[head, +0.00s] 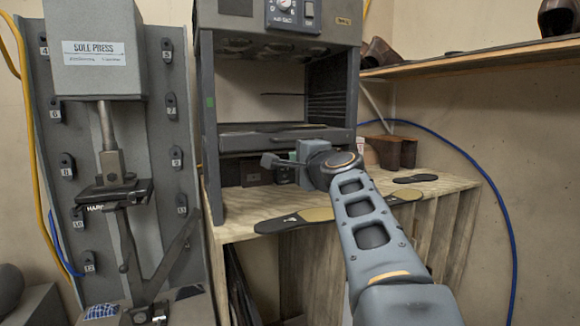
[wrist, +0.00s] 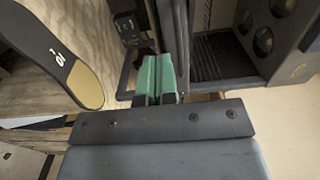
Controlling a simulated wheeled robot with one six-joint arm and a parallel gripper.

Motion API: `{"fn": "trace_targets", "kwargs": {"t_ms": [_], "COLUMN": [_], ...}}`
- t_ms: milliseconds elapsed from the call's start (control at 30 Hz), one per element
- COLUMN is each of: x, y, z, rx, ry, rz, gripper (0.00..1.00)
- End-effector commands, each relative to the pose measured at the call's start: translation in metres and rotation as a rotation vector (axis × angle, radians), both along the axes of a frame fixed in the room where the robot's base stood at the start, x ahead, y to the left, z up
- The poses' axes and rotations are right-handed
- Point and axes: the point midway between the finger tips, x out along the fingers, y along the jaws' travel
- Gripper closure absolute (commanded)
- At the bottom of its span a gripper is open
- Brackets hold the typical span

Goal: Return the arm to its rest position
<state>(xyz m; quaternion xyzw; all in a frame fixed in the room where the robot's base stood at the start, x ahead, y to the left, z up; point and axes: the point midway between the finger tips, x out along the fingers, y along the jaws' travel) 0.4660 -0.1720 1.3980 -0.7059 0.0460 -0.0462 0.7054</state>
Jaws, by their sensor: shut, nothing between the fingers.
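My arm reaches up from the lower right of the head view to the front of the grey oven-like machine (head: 330,100). My gripper (head: 272,160) points left, in front of the machine's lower opening and above the wooden bench (head: 300,196). In the wrist view, the green fingers of my gripper (wrist: 155,78) are shut together with nothing between them. The gap between the gripper and the machine's front is hard to judge.
Dark and tan soles (head: 293,219) lie on the bench; one numbered sole (wrist: 65,58) shows in the wrist view. A sole press (head: 97,70) stands left. A wooden shelf (head: 470,58) and blue hose (head: 490,190) are at right. Open air lies right of the arm.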

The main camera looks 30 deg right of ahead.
Motion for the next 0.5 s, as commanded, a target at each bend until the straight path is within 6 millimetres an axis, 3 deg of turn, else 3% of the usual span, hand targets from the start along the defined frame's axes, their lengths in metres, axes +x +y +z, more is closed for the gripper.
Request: {"fn": "trace_targets", "kwargs": {"t_ms": [300, 367, 467, 500], "x": [-0.006, -0.004, -0.007, -0.01], "y": [0.003, 0.004, 0.009, 0.017], "z": [-0.007, -0.027, -0.082, -0.109], "rx": [-0.069, -0.134, -0.271, -0.335], "ry": [0.038, 0.11, 0.291, 0.376], "rz": [0.019, 0.038, 0.094, 0.139], "gripper": [1.0, 1.0, 1.0, 1.0]}}
